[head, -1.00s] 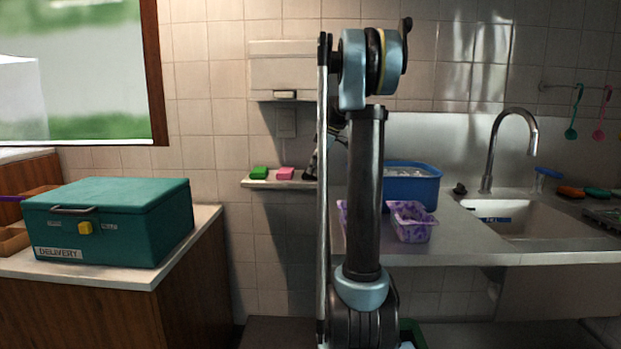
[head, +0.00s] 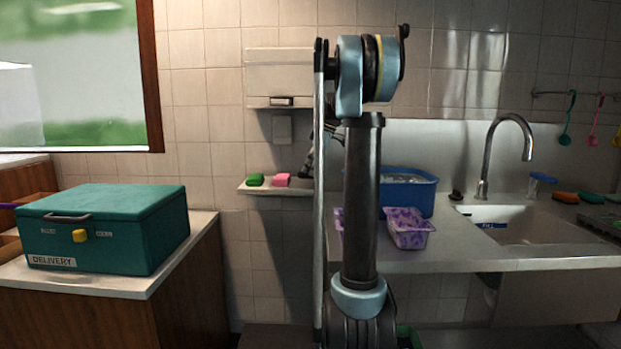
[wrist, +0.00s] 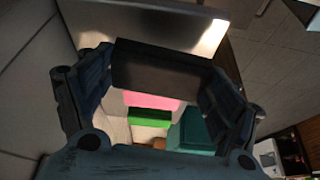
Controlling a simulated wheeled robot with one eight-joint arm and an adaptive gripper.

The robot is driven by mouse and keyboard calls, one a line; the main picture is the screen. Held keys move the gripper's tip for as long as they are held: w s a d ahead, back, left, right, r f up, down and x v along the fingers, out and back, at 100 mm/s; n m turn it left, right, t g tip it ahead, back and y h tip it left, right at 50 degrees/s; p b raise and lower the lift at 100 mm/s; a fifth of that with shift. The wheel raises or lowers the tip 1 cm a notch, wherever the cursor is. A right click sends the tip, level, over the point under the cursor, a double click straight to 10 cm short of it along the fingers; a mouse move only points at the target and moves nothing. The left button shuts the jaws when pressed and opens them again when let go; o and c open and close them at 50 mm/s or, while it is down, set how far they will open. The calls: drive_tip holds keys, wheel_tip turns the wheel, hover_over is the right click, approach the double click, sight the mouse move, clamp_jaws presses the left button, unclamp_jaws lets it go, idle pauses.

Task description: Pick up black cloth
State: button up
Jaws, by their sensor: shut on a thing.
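The black cloth (wrist: 165,72) shows in the wrist view as a dark, block-like piece between the two fingers. My gripper (wrist: 163,80) is shut on it, with a finger at each side. In the head view, a small part of my gripper (head: 308,162) shows beside my arm, at the right end of a small wall shelf (head: 262,190). My arm hides most of the gripper there, and I cannot make out the cloth in that view. I cannot tell whether the cloth touches the shelf.
A green sponge (head: 255,179) and a pink sponge (head: 282,180) lie on the shelf. A white dispenser (head: 277,75) hangs above it. A teal delivery box (head: 105,230) stands on the left counter. A blue tub (head: 408,192) and a purple basket (head: 409,230) stand right of my arm.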

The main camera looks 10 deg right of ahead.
wheel_tip(320, 180, up, 4)
drive_tip(key=shift+f, duration=0.25)
drive_tip(key=s+a, duration=0.2)
drive_tip(key=s, duration=0.7)
drive_tip(key=s+a, duration=0.1)
drive_tip(key=s, duration=0.9)
drive_tip(key=shift+s+a, duration=0.15)
drive_tip(key=shift+a, duration=0.25)
drive_tip(key=o, duration=0.5)
drive_tip(key=shift+c, duration=0.2)
drive_tip(key=c, duration=0.4)
